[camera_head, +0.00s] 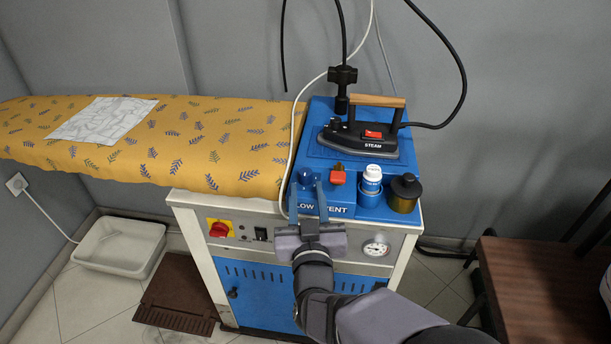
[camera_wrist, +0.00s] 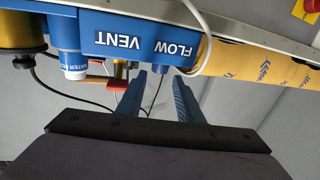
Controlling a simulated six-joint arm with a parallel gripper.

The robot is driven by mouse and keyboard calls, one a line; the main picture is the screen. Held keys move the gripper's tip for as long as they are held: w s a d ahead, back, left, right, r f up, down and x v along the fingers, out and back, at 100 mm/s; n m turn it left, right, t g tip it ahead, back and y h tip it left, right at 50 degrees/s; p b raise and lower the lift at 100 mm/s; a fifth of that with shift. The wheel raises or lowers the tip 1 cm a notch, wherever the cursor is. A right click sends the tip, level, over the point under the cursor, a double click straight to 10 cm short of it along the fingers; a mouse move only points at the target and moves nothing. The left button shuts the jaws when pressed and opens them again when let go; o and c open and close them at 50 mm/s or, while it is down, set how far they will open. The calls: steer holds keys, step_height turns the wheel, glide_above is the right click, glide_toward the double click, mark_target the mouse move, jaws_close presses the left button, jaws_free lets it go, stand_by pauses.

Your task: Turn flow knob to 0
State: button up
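The blue flow knob (camera_head: 305,178) sits on top of the blue front box of the ironing unit, behind the partly covered FLOW label. Its pointer and any scale are too small to read. My gripper (camera_head: 302,191) is open and comes from the front, with its two blue fingers apart on either side of the knob's front. I cannot tell whether they touch it. In the wrist view, which looks upside down, my gripper (camera_wrist: 160,78) is open and nothing shows held between the fingertips.
A red vent knob (camera_head: 337,175) is close on the right. A white-capped bottle (camera_head: 371,181) and a brass cup (camera_head: 404,194) stand further right. A steam iron (camera_head: 368,139) rests behind. The yellow ironing board (camera_head: 210,140) lies left. A cable hangs beside the box.

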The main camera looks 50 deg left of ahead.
mark_target(306, 179)
steer(key=shift+f, duration=0.2)
steer(key=shift+p+x, duration=0.45)
steer(key=shift+x, duration=3.15)
steer(key=shift+c, duration=0.6)
steer(key=c, duration=0.6)
steer(key=shift+f, duration=0.1)
steer(key=shift+c, duration=0.2)
